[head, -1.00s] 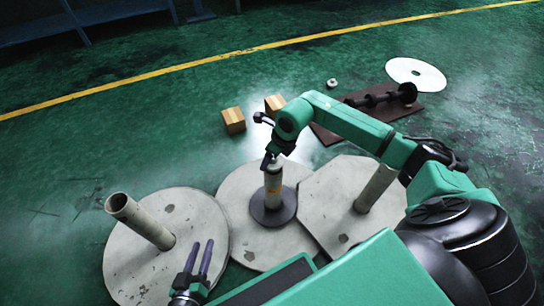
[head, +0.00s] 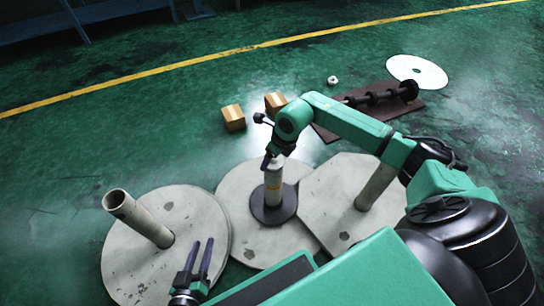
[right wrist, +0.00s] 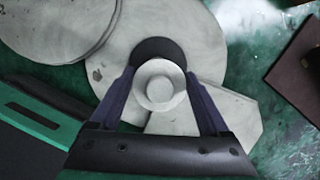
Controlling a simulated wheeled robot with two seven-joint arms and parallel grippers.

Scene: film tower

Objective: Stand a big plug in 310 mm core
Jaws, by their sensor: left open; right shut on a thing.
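A pale upright core (head: 273,190) with an orange mark stands on a black disc (head: 268,212) on the middle grey round plate. My right gripper (head: 271,160) is at its top. In the right wrist view the gripper (right wrist: 160,78) has its fingers on both sides of a round white plug (right wrist: 160,86), shut on it, above the black disc (right wrist: 158,48). The plug looks in line with the core; I cannot tell how far it sits inside. My left gripper (head: 201,245) is open and empty over the left plate, right of a taller hollow tube (head: 138,219).
The left grey plate (head: 190,215) carries the hollow tube; the right plate (head: 325,190) carries another tube (head: 375,187). Two cardboard boxes (head: 233,118), a small white ring (head: 332,80), a brown board (head: 330,133) with a dark shaft, and a white disc (head: 417,71) lie behind.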

